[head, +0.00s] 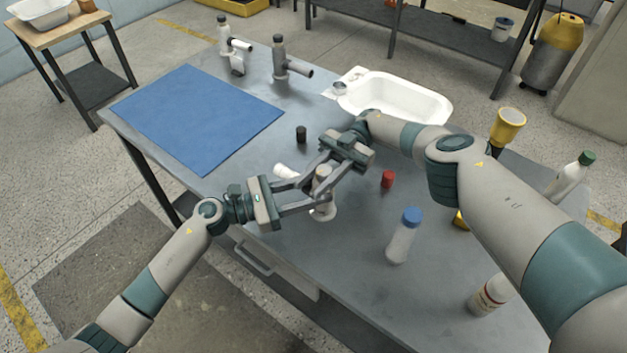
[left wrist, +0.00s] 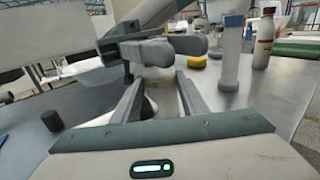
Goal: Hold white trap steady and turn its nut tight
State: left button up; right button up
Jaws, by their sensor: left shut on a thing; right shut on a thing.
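The white trap (head: 325,213) stands upright near the front edge of the grey table, mostly hidden by my grippers. Its beige-grey top, apparently the nut (head: 322,172), shows between the fingers. A white stub (head: 286,172) lies just left; I cannot tell whether it belongs to the trap. My left gripper (head: 325,196) comes from the left and is shut on the trap's body. My right gripper (head: 318,168) reaches in from above right and is shut on the top part at the nut. In the left wrist view, the left fingers (left wrist: 160,100) flank a pale, partly hidden piece.
A black cap (head: 301,134), a red cap (head: 387,179) and a blue-capped bottle (head: 403,236) stand close by. A white basin (head: 395,101) and two taps (head: 284,62) are at the back. The blue mat (head: 200,118) at left is clear.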

jog(key=o, duration=1)
jog(key=shift+o, duration=0.2)
jog(key=shift+r, duration=0.25)
notch_tip(320, 180, up, 10)
jog(key=shift+f, duration=0.2)
